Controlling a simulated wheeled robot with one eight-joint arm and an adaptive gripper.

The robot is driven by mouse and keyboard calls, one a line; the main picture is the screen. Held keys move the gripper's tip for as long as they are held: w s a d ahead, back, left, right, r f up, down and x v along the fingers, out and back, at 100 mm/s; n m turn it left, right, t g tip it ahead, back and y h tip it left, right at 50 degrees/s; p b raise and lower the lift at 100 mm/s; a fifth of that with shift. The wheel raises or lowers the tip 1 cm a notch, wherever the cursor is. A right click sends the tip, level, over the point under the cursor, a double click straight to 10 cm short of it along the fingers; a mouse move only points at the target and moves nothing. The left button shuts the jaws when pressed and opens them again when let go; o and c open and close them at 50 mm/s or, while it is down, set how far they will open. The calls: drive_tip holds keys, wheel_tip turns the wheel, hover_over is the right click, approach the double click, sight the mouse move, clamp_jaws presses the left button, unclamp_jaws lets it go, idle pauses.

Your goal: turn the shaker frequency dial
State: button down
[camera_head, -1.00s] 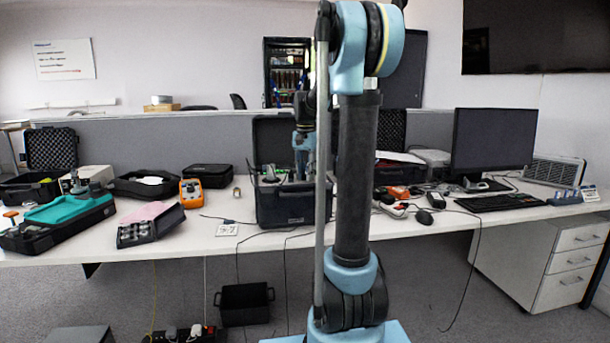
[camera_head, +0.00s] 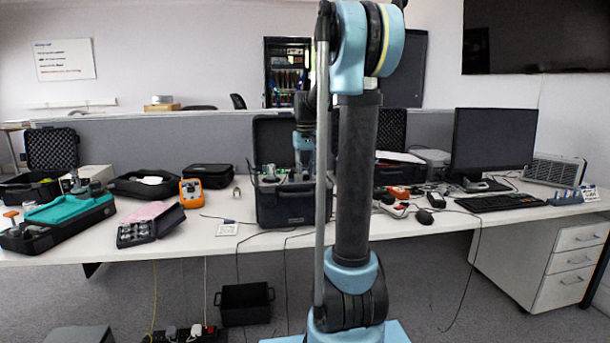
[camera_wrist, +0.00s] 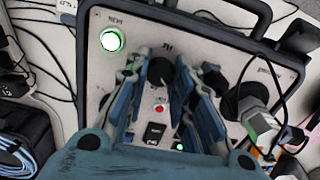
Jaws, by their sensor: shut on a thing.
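The shaker unit is a black open case (camera_head: 285,208) on the table in the head view, partly hidden behind my arm. Its light panel (camera_wrist: 103,75) fills the middle of the wrist view. A black round dial (camera_wrist: 160,72) stands on the panel, between my fingers. My gripper (camera_wrist: 164,74) is shut on this dial from above, one blue finger on each side. The fingers hide parts of the dial and panel. In the head view my gripper reaches down over the case, too small to show the grip.
On the panel are a green-lit round button (camera_wrist: 112,40), a small red light (camera_wrist: 159,108), a black switch (camera_wrist: 154,133) and a grey connector with a cable (camera_wrist: 258,122). An orange meter (camera_head: 192,193) stands left of the case. A monitor (camera_head: 493,139) stands at right.

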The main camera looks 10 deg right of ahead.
sight(305, 175)
drive_tip(key=shift+n, duration=0.6)
drive_tip(key=c, duration=1.3)
unclamp_jaws()
drive_tip(key=shift+c, duration=0.2)
drive_tip(key=shift+r, duration=0.1)
wheel_tip(305, 175, up, 12)
drive_tip(key=s+f+t, duration=0.1)
drive_tip(key=s+f, duration=0.5)
drive_tip(key=s, duration=0.4)
drive_tip(key=s+f, duration=0.6)
drive_tip(key=s, duration=0.4)
drive_tip(key=s+f+m+t, duration=0.1)
drive_tip(key=s+f, duration=1.3)
drive_tip(key=f, duration=0.3)
drive_tip(key=shift+s+f+m, duration=0.2)
drive_tip(key=shift+s+m, duration=0.2)
